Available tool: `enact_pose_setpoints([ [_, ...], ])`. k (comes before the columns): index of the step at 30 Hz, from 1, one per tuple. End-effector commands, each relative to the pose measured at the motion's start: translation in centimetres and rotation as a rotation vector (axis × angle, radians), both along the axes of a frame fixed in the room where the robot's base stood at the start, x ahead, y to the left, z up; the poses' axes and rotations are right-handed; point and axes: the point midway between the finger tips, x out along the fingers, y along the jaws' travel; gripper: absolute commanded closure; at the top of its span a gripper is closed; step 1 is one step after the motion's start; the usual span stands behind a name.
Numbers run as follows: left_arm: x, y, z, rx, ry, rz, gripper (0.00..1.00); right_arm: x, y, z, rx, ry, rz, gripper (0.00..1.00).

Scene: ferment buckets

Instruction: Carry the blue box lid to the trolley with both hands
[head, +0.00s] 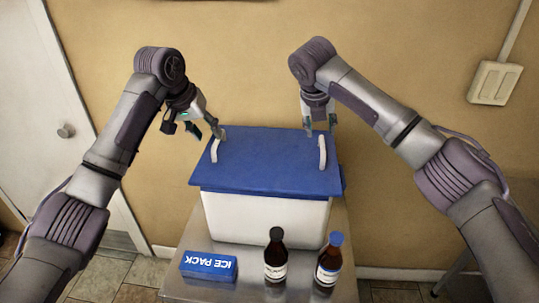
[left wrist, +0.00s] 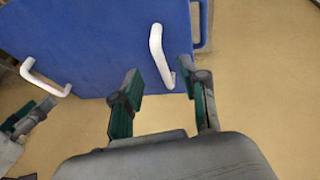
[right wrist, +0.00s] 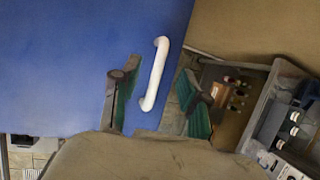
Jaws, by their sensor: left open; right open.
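The blue box lid (head: 270,165) lies flat on a white box (head: 265,217). It has a white handle at each side, the left one (head: 214,149) and the right one (head: 322,152). My left gripper (head: 207,128) is open by the far end of the left handle. In the left wrist view that handle (left wrist: 157,50) lies between and ahead of the spread fingers. My right gripper (head: 320,126) is open at the far end of the right handle. In the right wrist view this handle (right wrist: 154,75) stands between the open fingers. I cannot tell whether any finger touches a handle.
A grey-framed unit (right wrist: 262,110) holding small items shows in the right wrist view.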

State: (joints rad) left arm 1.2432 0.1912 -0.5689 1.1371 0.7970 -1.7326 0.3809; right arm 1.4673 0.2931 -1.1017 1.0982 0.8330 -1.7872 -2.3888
Motion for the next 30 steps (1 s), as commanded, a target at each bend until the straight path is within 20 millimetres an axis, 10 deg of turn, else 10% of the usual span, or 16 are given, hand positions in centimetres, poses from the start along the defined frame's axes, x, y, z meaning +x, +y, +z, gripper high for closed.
enact_pose_setpoints([
  [9,1.7,-1.3,-4.7,0.001,0.002,0.000,0.57,1.8,-1.3,-4.7,-0.001,0.000,0.000,0.55],
  [23,2.2,-1.6,-5.8,0.000,0.000,-0.001,0.57,2.2,-1.6,-5.8,-0.001,-0.001,0.001,0.55],
  [30,2.2,-1.6,-5.8,0.000,0.000,-0.001,0.92,2.2,-1.6,-5.8,-0.001,-0.001,0.001,0.90],
])
